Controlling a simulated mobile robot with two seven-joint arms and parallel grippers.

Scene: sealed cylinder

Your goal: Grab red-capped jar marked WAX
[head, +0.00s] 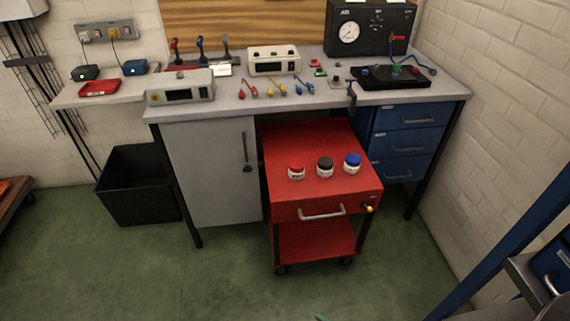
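A small white jar with a red cap (296,172) stands upright on top of a red wheeled cart (285,145). Its label is too small to read. A black-capped jar (325,167) stands just right of it, and a blue-capped jar (352,162) stands right of that. The three jars form a row with small gaps between them, near the front of the cart top. Neither of my grippers shows in the head view.
Instruments and several coloured leads cover the bench. A black bin (135,190) stands at left. A blue frame (510,250) rises at right. Green floor (230,275) is clear in front.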

